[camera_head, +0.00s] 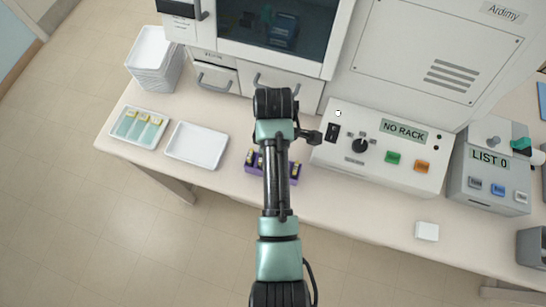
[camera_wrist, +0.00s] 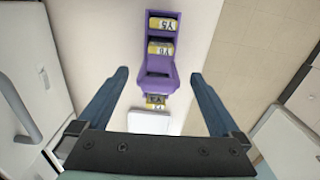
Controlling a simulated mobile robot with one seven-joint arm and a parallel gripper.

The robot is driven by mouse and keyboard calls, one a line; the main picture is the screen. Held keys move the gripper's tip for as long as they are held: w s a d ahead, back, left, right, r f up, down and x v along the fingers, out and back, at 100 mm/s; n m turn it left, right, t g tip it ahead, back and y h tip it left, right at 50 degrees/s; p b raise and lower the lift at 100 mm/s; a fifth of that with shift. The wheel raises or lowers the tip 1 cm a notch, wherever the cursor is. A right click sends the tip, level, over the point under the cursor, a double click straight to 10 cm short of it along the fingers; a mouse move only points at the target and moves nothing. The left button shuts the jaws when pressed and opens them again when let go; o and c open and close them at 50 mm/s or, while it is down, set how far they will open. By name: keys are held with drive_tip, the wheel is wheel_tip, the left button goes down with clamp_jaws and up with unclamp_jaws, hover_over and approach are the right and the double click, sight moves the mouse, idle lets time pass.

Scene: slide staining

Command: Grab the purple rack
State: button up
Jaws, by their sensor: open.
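The purple rack (camera_head: 251,166) stands on the table in the head view, partly hidden behind my arm. In the wrist view the purple rack (camera_wrist: 160,65) shows between and beyond my fingers, holding several slides with yellow labels such as Y5. My gripper (camera_wrist: 155,82) is open, one finger on each side of the rack's line, with nothing between the fingers. The fingers look apart from the rack. In the head view the gripper's fingers are hidden by the arm.
A white empty tray (camera_head: 197,145) and a tray with slides (camera_head: 139,127) lie left of the rack. A stack of trays (camera_head: 155,58) stands behind them. A control box reading NO RACK (camera_head: 383,150) stands close on the right. A large machine (camera_head: 270,60) stands behind.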

wheel_tip(320, 180, down, 2)
drive_tip(key=shift+w+f, duration=0.1)
drive_tip(key=shift+w, duration=0.05)
drive_tip(key=shift+f, duration=0.3)
clamp_jaws()
